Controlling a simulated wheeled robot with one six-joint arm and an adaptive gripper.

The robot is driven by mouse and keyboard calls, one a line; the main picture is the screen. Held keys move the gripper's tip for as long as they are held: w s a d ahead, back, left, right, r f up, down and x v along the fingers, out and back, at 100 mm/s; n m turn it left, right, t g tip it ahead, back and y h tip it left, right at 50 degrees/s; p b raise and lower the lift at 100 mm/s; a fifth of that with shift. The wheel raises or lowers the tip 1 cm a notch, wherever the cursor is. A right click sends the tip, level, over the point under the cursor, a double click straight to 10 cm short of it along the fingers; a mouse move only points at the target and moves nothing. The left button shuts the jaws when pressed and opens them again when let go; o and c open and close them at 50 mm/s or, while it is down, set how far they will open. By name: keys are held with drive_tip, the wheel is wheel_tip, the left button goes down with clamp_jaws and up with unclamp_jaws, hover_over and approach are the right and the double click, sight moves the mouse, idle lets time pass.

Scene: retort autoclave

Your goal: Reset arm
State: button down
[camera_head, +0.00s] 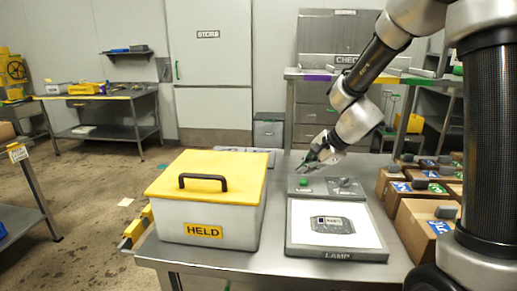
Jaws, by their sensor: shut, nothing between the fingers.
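My gripper (308,162) is shut and empty. It hangs from my bent arm over the back part of the steel table, above a grey plate (312,186) that carries a small green piece and a dark piece. Whether the fingertips touch the plate cannot be told from this angle. In front of it lies a white lit panel marked LAMP (297,236) with a dark grey pouch (335,224) on it.
A white box with a yellow lid, marked HELD (215,212), stands left on the steel table (270,262). Several cardboard boxes (415,222) with grey and green pieces on top crowd the right side. A CHECK station (340,72) stands behind. Floor at left is open.

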drive_tip(key=s+d+r+n+h, duration=0.1)
drive_tip(key=s+d+r+n, duration=0.3)
drive_tip(key=s, duration=0.5)
drive_tip(key=s+d+r+n+h, duration=0.2)
drive_tip(key=s+d+n, duration=0.3)
drive_tip(key=s, duration=0.5)
drive_tip(key=s+d+r+n+h, duration=0.2)
drive_tip(key=s+d+r+n, duration=0.3)
drive_tip(key=s, duration=0.5)
drive_tip(key=shift+d+r+n+g, duration=0.3)
drive_tip(key=shift+d+r+g, duration=0.1)
drive_tip(key=shift+d, duration=0.75)
